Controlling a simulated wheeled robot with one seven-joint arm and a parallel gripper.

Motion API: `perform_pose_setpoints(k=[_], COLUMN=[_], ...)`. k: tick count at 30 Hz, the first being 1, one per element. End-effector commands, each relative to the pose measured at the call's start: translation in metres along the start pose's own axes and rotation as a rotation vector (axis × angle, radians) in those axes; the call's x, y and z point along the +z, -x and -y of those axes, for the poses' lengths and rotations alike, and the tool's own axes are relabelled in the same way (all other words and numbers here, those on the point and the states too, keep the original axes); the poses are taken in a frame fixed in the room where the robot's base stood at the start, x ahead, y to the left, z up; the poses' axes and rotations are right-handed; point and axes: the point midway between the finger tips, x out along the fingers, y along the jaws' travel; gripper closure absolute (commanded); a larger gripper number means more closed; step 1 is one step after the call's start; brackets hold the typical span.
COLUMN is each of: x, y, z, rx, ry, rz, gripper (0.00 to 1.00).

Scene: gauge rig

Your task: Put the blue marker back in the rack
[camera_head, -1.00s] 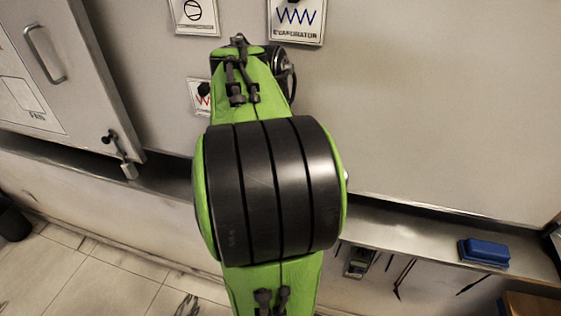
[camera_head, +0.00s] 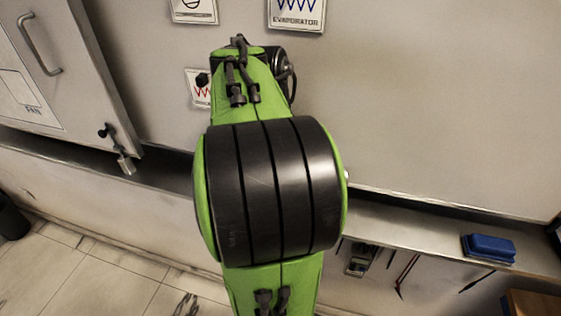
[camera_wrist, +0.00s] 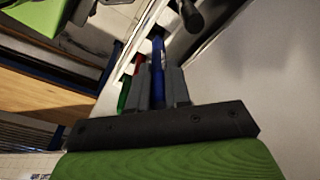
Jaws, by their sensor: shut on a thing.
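In the wrist view my gripper (camera_wrist: 158,72) is shut on the blue marker (camera_wrist: 158,58), which stands out lengthwise from between the two grey fingers. A red marker-like piece (camera_wrist: 138,63) and a green one (camera_wrist: 124,95) show just left of the fingers, partly hidden by them. I cannot make out the rack's outline or its slots. In the head view my green and black arm covers the middle, and the gripper and blue marker are hidden behind it.
A pale board (camera_head: 430,100) carries an evaporator card (camera_head: 297,12) and other cards. A ledge (camera_head: 400,222) runs beneath, with a blue eraser-like block (camera_head: 488,248) on its right. Tools hang below it. A cabinet door (camera_head: 60,70) with a padlock (camera_head: 126,163) stands left.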

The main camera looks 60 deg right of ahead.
Motion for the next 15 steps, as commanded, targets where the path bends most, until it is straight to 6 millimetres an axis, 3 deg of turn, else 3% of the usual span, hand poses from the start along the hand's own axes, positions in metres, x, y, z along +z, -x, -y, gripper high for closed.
perform_pose_setpoints(k=[15], x=[0.003], y=[-0.020], z=[0.000], rx=[0.000], ry=[0.000], rz=[0.000], gripper=[1.00])
